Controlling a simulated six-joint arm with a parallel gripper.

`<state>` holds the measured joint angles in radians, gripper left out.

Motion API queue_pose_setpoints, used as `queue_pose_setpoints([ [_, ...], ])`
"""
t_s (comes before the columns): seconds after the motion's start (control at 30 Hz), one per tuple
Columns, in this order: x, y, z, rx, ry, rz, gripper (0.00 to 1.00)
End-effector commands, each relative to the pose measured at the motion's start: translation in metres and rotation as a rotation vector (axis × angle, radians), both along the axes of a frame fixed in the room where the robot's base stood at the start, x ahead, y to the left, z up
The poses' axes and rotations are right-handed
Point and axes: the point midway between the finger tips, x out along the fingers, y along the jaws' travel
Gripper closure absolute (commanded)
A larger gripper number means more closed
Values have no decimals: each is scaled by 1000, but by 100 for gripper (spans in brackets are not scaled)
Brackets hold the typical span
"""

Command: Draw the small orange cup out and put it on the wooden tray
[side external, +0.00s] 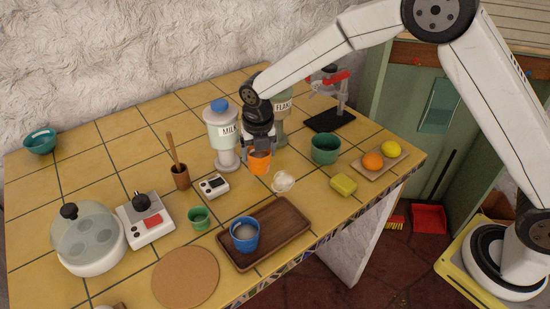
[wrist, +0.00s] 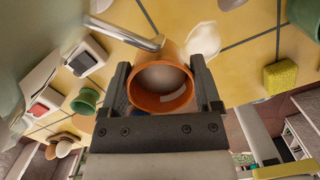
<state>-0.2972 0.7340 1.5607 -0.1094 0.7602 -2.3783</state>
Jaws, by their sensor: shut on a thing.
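The small orange cup (side external: 260,166) is between the fingers of my gripper (side external: 260,152), next to the milk dispenser (side external: 222,135). In the wrist view the orange cup (wrist: 162,104) sits upright between both fingers of my gripper (wrist: 163,75), with something pale inside. A metal spout (wrist: 125,28) reaches close to its rim. I cannot tell whether the cup's base touches the counter. The wooden tray (side external: 282,222) lies nearer the front edge, with a blue cup (side external: 244,236) on its left part; its right part is bare.
A white filter-like piece (side external: 283,181) lies between cup and tray. A green cup (side external: 199,218), small scale (side external: 213,186) and yellow sponge (side external: 343,185) are nearby. The flakes dispenser (side external: 283,105) stands behind my gripper. A teal bowl (side external: 324,149) is to the right.

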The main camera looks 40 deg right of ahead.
Motion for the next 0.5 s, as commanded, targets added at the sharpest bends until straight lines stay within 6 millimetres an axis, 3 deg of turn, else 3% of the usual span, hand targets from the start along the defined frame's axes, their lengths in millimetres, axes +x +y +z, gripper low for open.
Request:
queue_pose_setpoints([
  [0.5,6,-5,-7,-2,-11,-5,100],
])
